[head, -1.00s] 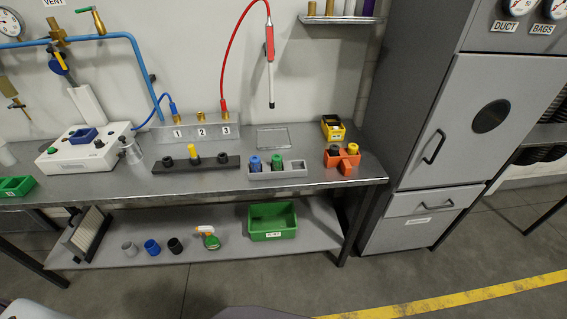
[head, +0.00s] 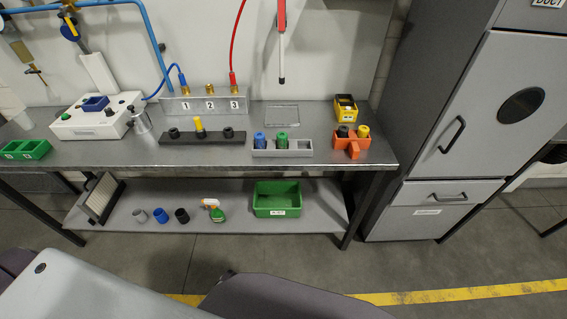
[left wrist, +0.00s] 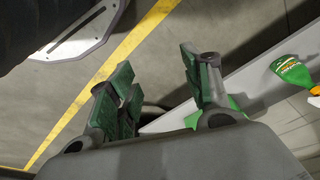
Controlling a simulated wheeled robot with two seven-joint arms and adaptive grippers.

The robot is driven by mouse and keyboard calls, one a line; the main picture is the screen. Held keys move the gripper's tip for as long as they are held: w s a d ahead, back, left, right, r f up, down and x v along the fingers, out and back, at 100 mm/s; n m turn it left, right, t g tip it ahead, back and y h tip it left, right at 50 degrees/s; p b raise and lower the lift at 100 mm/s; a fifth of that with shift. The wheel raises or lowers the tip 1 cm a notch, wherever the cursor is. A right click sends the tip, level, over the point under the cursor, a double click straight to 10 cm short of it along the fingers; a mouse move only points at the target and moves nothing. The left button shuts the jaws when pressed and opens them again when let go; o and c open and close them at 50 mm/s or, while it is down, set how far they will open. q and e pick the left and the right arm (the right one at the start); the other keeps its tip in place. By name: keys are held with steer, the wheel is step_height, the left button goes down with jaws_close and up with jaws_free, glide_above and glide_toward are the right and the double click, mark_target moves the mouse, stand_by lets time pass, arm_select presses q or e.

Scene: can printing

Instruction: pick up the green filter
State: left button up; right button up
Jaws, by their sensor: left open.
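The green filter (head: 281,140) stands upright in a grey tray (head: 304,152) on the bench, with a blue filter (head: 259,141) just left of it. The tray's right compartment looks empty. My left gripper (left wrist: 156,65) shows in the left wrist view with its two green-padded fingers spread apart and nothing between them. It is over the floor near the lower shelf, away from the green filter. Neither gripper's fingers show in the head view. My right gripper is not in view.
An orange holder (head: 353,151) stands right of the tray, and a black rack (head: 202,139) left of it. A green bin (head: 276,201) and a spray bottle (head: 215,211) are on the lower shelf (head: 321,212); the bottle also shows in the left wrist view (left wrist: 288,68).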

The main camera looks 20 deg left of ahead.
arm_select(q)
steer(key=w+r+t+b, duration=0.1)
steer(key=w+r, duration=0.4)
steer(key=r, duration=0.5)
steer(key=w+r+t, duration=0.2)
steer(key=w+r, duration=0.3)
steer(key=r, duration=0.5)
steer(key=w+r+t+b, duration=0.1)
steer(key=w+r, duration=0.3)
steer(key=r, duration=0.6)
steer(key=w+a+r+t+h, duration=0.1)
steer(key=w+r+t+h, duration=0.1)
steer(key=w+r, duration=0.7)
steer(key=w+a+r+m+t+h, duration=0.1)
steer(key=w+r+t, duration=0.3)
steer(key=w+r, duration=0.4)
step_height(320, 180, up, 2)
steer(key=shift+w+a+r+t+h, duration=0.15)
steer(key=shift+w+a+t+h, duration=0.2)
steer(key=shift+a+h, duration=0.15)
steer(key=shift+w, duration=0.2)
glide_toward(282, 142)
steer(key=shift+w+r, duration=0.9)
steer(key=shift+a+x, duration=0.15)
steer(key=shift+x, duration=0.55)
steer(key=shift+a+x, duration=0.15)
steer(key=shift+x, duration=0.55)
steer(key=shift+w+f+p, duration=0.1)
steer(key=shift+w+p, duration=0.05)
steer(key=shift+p, duration=0.15)
